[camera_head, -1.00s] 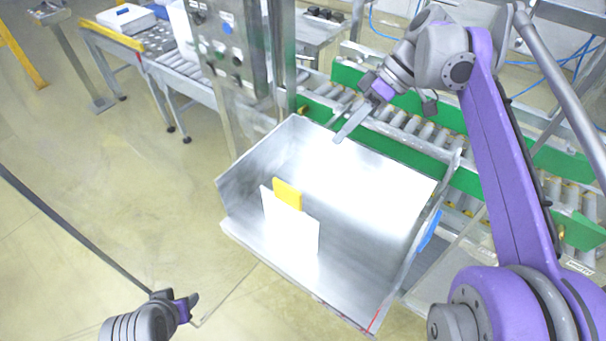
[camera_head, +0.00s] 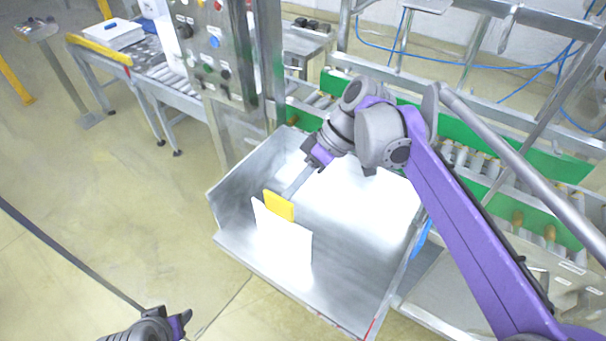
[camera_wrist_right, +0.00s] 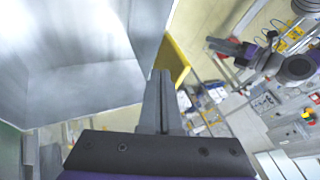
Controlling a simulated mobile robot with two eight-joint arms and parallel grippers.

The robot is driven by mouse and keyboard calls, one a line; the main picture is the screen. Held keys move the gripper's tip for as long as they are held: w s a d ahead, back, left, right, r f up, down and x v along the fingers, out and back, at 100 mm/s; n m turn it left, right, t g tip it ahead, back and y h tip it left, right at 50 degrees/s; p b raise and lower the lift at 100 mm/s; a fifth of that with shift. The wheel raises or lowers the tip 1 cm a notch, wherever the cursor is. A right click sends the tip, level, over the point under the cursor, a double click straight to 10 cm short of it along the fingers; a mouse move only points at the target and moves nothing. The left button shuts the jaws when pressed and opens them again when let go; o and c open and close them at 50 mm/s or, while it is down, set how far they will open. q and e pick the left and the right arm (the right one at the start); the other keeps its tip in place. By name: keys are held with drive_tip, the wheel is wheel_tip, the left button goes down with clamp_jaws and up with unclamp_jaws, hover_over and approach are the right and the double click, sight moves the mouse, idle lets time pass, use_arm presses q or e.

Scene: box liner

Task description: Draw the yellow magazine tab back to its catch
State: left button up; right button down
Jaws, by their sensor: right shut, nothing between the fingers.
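The yellow magazine tab (camera_head: 279,206) stands at the top of an upright white plate (camera_head: 285,246) in the metal tray (camera_head: 340,290). My right gripper (camera_head: 289,193) is shut and empty, its fingertips close to the tab on the side away from the plate's front face. In the right wrist view the shut fingers (camera_wrist_right: 160,85) point at the yellow tab (camera_wrist_right: 175,59), just beside it. I cannot tell whether they touch. My left gripper (camera_head: 182,322) hangs at the bottom left, far from the tray, and its jaws are unclear.
A roller conveyor with green side rails (camera_head: 450,150) runs behind the tray. A control panel (camera_head: 212,50) on a metal post stands behind the tray's left corner. The tray has raised side walls.

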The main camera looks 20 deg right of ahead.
drive_tip(key=shift+s+a, duration=0.15)
use_arm(q)
drive_tip(key=shift+w+d+r+p, duration=0.15)
drive_tip(key=shift+w+r+p, duration=0.35)
drive_tip(key=shift+r, duration=0.25)
use_arm(e)
drive_tip(key=s+a, duration=0.6)
drive_tip(key=a, duration=0.2)
drive_tip(key=shift+s+a, duration=0.2)
drive_tip(key=shift+s, duration=0.1)
use_arm(q)
drive_tip(key=shift+s, duration=0.1)
use_arm(e)
drive_tip(key=shift+f, duration=0.1)
